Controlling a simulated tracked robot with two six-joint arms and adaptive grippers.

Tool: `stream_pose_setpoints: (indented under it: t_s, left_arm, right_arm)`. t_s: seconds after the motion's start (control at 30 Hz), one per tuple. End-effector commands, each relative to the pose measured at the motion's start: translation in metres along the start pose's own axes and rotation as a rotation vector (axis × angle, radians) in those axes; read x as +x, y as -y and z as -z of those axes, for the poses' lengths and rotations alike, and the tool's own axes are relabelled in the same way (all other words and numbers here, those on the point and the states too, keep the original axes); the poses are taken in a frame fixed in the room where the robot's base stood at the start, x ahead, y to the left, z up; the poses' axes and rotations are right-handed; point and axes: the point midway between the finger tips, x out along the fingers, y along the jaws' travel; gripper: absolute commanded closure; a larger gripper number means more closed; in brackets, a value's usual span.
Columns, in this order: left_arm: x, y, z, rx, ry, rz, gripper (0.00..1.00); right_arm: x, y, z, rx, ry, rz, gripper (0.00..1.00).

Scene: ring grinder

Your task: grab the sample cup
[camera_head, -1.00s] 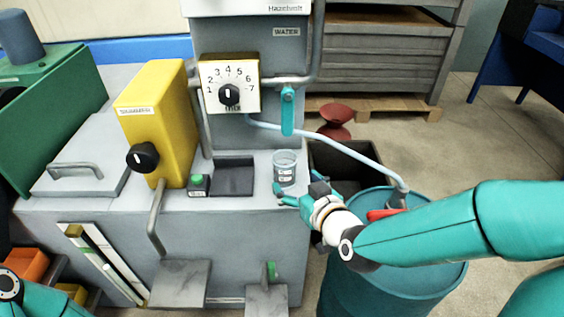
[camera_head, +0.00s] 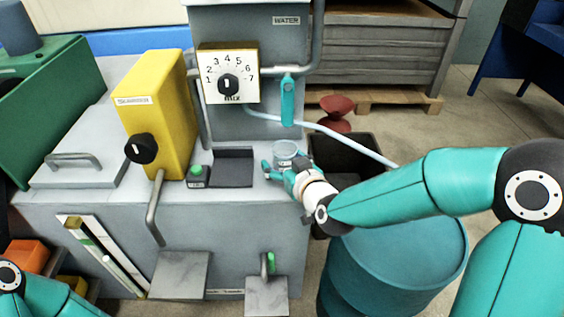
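The sample cup (camera_head: 286,149) is a small clear cup with a pale label, upright on the grey machine's top near its right edge. My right gripper (camera_head: 281,166) is at the cup from the front right. Its teal fingers are spread on either side of the cup's lower part, which they partly hide. The left finger seems slightly apart from the cup; contact on the right side is hard to see. Only part of my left arm shows at the bottom left; its gripper is out of view.
A black-knobbed yellow box (camera_head: 153,115) and a green button (camera_head: 197,172) stand left of the cup. A teal lever (camera_head: 288,100) hangs behind it.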

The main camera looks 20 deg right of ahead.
Motion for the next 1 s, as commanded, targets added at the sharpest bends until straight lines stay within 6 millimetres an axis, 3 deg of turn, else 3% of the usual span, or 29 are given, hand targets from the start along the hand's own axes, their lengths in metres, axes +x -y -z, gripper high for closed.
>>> stream_pose_setpoints:
  t_s: [0.03, 0.3, 0.73, 1.0]
  left_arm:
    - [0.000, 0.000, 0.000, 0.000, 0.000, 0.000, 0.60]
    - [0.000, 0.000, 0.000, 0.000, 0.000, 0.000, 0.60]
    - [-0.005, -0.002, 0.000, 0.000, 0.000, 0.000, 0.60]
    - [-0.019, -0.007, 0.000, 0.000, 0.000, 0.000, 0.60]
  right_arm:
    - [0.000, 0.000, 0.000, 0.000, 0.000, 0.000, 0.35]
    - [0.000, 0.000, 0.000, 0.000, -0.001, 0.000, 0.77]
    - [-0.005, 0.001, 0.007, 0.000, -0.001, 0.000, 0.77]
    - [-0.016, 0.001, 0.040, 0.001, -0.005, -0.002, 0.77]
